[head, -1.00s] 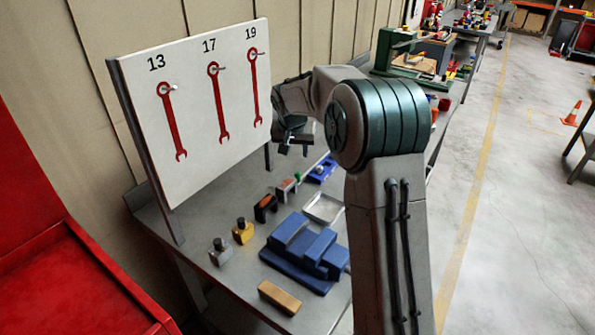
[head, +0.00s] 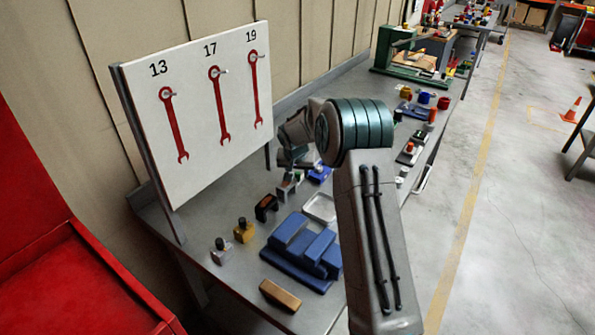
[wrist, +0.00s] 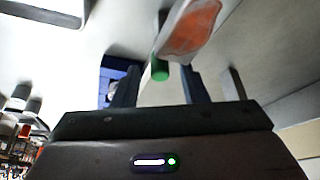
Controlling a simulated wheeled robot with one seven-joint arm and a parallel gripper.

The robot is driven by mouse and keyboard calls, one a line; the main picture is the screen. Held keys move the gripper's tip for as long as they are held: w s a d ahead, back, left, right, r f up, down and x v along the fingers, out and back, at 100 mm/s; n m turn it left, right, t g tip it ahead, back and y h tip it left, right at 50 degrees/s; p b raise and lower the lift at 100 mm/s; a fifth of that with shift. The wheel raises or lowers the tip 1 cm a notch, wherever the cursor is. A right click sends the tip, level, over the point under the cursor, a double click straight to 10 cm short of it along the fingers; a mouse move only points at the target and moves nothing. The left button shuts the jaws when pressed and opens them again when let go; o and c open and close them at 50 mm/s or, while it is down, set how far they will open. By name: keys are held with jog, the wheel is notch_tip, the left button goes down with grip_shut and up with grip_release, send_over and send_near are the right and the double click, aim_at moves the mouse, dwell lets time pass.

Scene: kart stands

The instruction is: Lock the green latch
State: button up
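The green latch shows in the wrist view as a short green knob (wrist: 160,71) beside a pale block with an orange patch (wrist: 192,27). My gripper (wrist: 160,88) is open, with one dark finger on each side of the knob in the picture. The fingers look apart from it; the depth between them is hard to tell. In the head view, my gripper (head: 291,163) hangs just above the small grey, orange-marked latch block (head: 286,192) on the bench. My gripper and wrist largely hide the knob there.
A dark block with an orange top (head: 266,207) stands close by. A white tray (head: 320,208), a blue stepped block (head: 300,250) and a blue item (head: 320,173) are near. The wrench board (head: 200,110) rises at left. Bare bench (head: 190,215) lies below it.

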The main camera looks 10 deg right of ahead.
aim_at(303, 177)
grip_shut()
jog(key=shift+w+d, duration=0.9)
jog(key=shift+w, duration=0.05)
jog(key=shift+w+d+r, duration=0.1)
grip_release()
jog(key=shift+d, duration=0.15)
